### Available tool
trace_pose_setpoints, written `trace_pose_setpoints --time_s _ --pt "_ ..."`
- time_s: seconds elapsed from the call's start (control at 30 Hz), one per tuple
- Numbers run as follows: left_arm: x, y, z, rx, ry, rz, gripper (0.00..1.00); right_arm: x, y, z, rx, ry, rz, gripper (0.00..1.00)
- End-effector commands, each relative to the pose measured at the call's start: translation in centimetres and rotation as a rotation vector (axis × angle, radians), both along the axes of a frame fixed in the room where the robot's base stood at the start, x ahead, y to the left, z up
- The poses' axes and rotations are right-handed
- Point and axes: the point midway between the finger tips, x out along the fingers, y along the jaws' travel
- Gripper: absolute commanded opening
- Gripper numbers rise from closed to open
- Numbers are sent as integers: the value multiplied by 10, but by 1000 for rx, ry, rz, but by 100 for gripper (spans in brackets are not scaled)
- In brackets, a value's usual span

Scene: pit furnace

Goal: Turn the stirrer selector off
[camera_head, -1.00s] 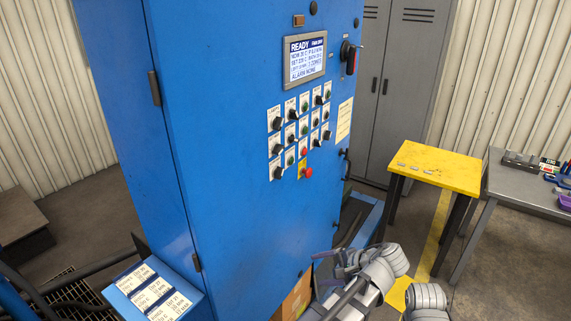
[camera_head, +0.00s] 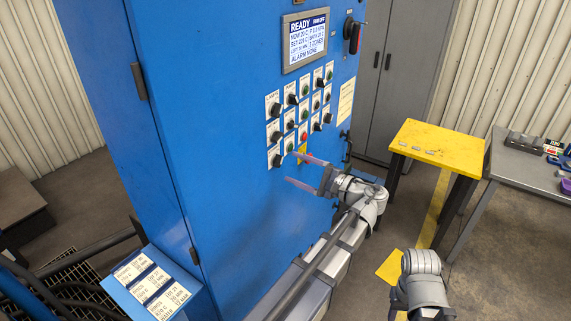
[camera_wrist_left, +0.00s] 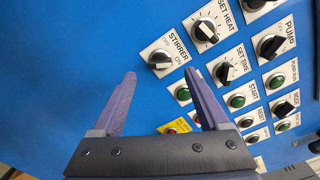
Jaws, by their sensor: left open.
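The stirrer selector (camera_head: 276,160) is a black knob on a white plate, at the lower left of the button grid on the blue cabinet. In the left wrist view the stirrer selector (camera_wrist_left: 160,58) shows with its STIRRER and ON/OFF lettering. I cannot tell for sure which mark its pointer meets. My left gripper (camera_head: 289,168) is open and empty, just in front of the panel near this knob. In the left wrist view its two purple fingers (camera_wrist_left: 165,78) stand apart, with the knob beyond and between their tips. No contact shows. My right gripper is out of view.
The set heat knob (camera_wrist_left: 206,30), set time knob (camera_wrist_left: 225,71) and a green button (camera_wrist_left: 183,94) sit close around the selector. A red button on a yellow plate (camera_wrist_left: 172,128) is near the fingers. A yellow table (camera_head: 438,153) stands at the right.

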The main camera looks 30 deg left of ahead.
Motion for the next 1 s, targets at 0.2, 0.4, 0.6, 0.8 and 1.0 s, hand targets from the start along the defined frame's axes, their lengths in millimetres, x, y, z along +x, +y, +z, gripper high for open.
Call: trace_pose_setpoints --time_s 0.2,0.4,0.6,0.8,1.0 --pt "2 30 0 -1 0 2 78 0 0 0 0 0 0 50" --pt "3 41 0 -1 -1 0 78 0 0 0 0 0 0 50" --pt "3 42 0 -1 -1 -2 78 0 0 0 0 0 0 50" --pt "3 42 0 -1 -1 -2 63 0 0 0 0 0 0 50" --pt "3 41 0 -2 -1 -1 40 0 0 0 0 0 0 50"
